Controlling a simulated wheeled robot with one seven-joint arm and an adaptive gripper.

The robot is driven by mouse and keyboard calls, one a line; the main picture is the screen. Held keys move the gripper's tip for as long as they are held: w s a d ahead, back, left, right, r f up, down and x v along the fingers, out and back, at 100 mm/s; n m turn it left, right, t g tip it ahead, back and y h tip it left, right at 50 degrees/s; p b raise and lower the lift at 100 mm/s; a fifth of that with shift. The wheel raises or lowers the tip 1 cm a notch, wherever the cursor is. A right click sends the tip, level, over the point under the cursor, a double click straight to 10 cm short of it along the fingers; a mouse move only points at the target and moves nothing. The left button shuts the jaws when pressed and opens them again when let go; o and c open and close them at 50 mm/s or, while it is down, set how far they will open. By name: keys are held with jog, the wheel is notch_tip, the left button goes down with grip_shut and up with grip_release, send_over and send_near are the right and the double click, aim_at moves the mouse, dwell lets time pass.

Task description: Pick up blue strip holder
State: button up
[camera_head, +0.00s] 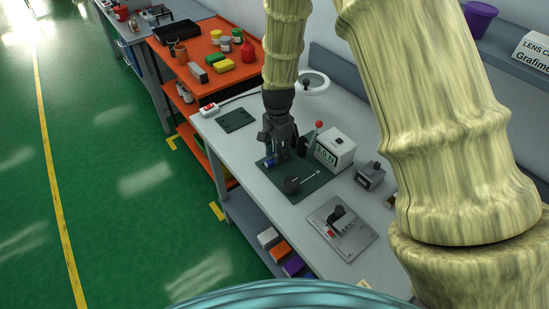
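My gripper (280,157) is dark and points down over the dark green mat (318,183) on the grey workbench. A small blue part (270,163), which looks like the blue strip holder, shows at the left of the fingertips. It is close to the gripper and partly hidden by it. I cannot tell whether the fingers touch it, or whether they are open or shut.
A white box with a display (335,149) and a red-ball lever (319,124) stand right of the gripper. A dark block (292,185) lies on the mat. Bare bench (245,152) lies left.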

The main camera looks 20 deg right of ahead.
jog(key=shift+f, duration=0.15)
grip_shut()
jog(key=shift+r, duration=0.2)
